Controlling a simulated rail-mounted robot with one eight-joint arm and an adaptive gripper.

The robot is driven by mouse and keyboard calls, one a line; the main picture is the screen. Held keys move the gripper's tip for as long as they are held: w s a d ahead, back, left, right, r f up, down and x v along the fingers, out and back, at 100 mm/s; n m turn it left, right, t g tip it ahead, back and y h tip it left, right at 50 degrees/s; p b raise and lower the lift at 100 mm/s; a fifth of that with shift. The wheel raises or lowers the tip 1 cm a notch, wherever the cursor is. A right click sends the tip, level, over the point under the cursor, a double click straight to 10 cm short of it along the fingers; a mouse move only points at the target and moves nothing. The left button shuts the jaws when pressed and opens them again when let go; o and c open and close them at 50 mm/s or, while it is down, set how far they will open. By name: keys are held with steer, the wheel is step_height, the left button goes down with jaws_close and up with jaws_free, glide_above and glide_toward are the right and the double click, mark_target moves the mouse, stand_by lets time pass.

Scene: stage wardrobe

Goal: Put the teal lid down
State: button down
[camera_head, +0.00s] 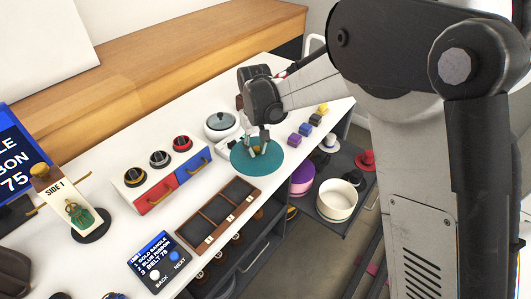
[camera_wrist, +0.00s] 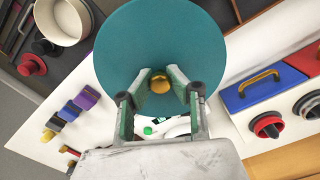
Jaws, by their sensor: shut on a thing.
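The teal lid (camera_head: 257,160) is a flat round disc with a gold knob. It is over the white counter near its front edge in the head view; I cannot tell whether it touches the counter. My gripper (camera_head: 257,147) is above the lid's centre with its fingers pointing down. In the wrist view the teal lid (camera_wrist: 160,45) fills the upper middle, and my gripper (camera_wrist: 160,84) is shut on its gold knob (camera_wrist: 160,83). The lid hides what lies directly under it.
A dark compartment tray (camera_head: 219,213) lies at the front left. Small coloured blocks (camera_head: 304,129) stand to the right. A lower shelf holds an open cream pot (camera_head: 337,200) and a purple pot (camera_head: 302,179).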

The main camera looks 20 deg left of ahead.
mark_target(243, 155)
steer(key=shift+n, duration=0.5)
steer(key=a, duration=0.1)
steer(key=s+a+r, duration=0.1)
steer(key=a+r, duration=0.1)
steer(key=a, duration=0.1)
steer(key=shift+s+a+p, duration=0.1)
steer(key=shift+s+p, duration=0.25)
steer(key=shift+p, duration=0.05)
steer(key=w+d+f, duration=0.1)
steer(key=w+f, duration=0.1)
steer(key=w, duration=0.1)
steer(key=w+d+f, duration=0.2)
steer(key=w, duration=0.2)
steer(key=w+d+f, duration=0.1)
steer(key=w+f, duration=0.1)
steer(key=w, duration=0.1)
steer(key=shift+w+d+f, duration=0.15)
steer(key=shift+d+f, duration=0.05)
steer(key=shift+f, duration=0.2)
steer(key=shift+w+f, duration=0.1)
steer(key=shift+f, duration=1.95)
steer(key=shift+f+b, duration=0.25)
steer(key=shift+b, duration=0.1)
steer(key=c, duration=1.6)
jaws_free()
steer(key=shift+r, duration=0.1)
steer(key=shift+c, duration=0.2)
